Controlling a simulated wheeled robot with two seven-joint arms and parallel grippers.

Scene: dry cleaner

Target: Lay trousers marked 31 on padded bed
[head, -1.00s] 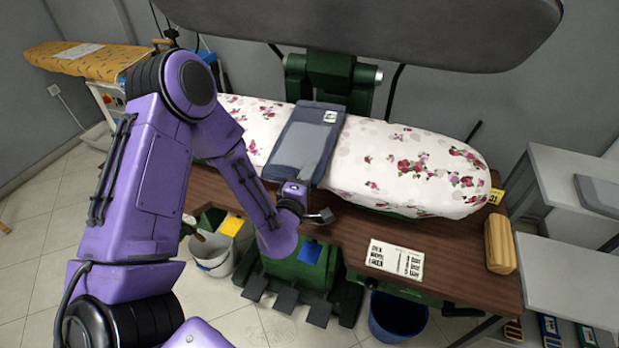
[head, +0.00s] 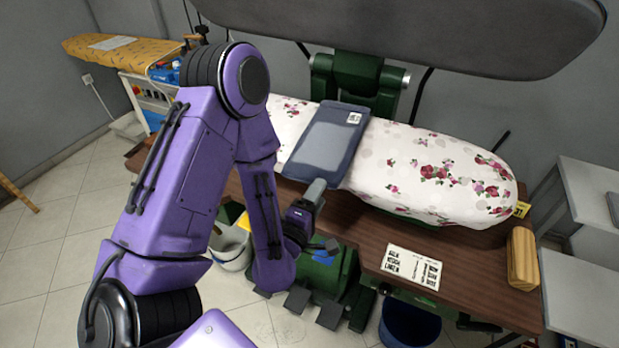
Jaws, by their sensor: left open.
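The folded blue-grey trousers (head: 328,148) lie flat across the floral padded bed (head: 415,165), near its middle. A white tag (head: 353,118) sits at their far right corner; its mark is too small to read. My left gripper (head: 324,217) is open and empty just in front of the trousers' near edge, over the front of the table. One grey finger points up toward that edge; I cannot tell whether it touches the cloth. My left arm hides the left part of the bed. My right gripper is not in view.
A dark press head (head: 430,35) hangs raised above the bed. The brown table (head: 370,225) holds a printed card (head: 411,267) and a wooden block (head: 522,258) at its right. White shelves (head: 590,285) stand at the right. Bins (head: 408,322) stand below.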

